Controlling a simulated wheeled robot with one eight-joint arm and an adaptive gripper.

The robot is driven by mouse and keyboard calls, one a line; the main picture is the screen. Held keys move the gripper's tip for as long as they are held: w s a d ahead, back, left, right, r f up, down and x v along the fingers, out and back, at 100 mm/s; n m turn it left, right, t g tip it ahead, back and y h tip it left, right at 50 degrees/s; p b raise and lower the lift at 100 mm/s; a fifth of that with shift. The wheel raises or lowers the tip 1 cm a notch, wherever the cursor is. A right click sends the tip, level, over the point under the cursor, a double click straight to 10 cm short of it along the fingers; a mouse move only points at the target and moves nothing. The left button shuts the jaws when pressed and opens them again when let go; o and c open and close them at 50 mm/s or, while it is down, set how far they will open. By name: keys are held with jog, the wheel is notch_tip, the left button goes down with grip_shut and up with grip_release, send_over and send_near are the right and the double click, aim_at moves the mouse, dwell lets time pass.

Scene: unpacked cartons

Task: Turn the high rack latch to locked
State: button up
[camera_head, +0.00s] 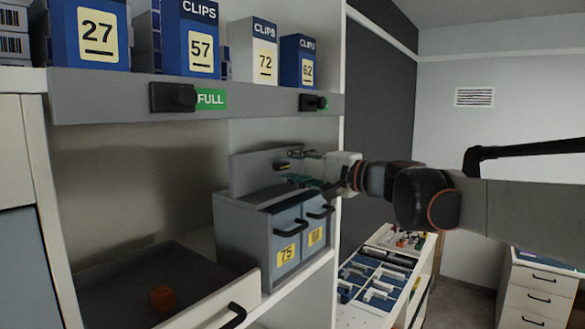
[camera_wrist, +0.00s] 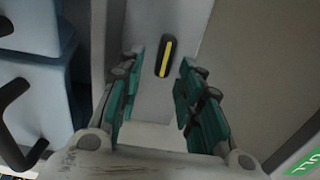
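A small dark latch handle with a yellow stripe (camera_head: 282,166) is on a grey plate (camera_head: 250,174) above the small blue drawers. In the wrist view the same black, yellow-striped handle (camera_wrist: 165,57) stands slightly tilted from upright on the picture. My gripper (camera_head: 300,168) is open, with teal finger pads, and reaches in from the right towards the handle. In the wrist view my gripper (camera_wrist: 160,62) has its fingers on either side of the handle, with gaps visible. I cannot tell whether the handle lies between the fingertips or just beyond them. No lock marking is readable.
Blue drawers (camera_head: 287,243) sit below my gripper. An open drawer (camera_head: 205,312) holds an orange cube (camera_head: 163,297).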

jog(key=shift+d, duration=0.1)
jog(key=v, duration=0.7)
jog(key=shift+s, duration=0.15)
jog(key=shift+d, duration=0.1)
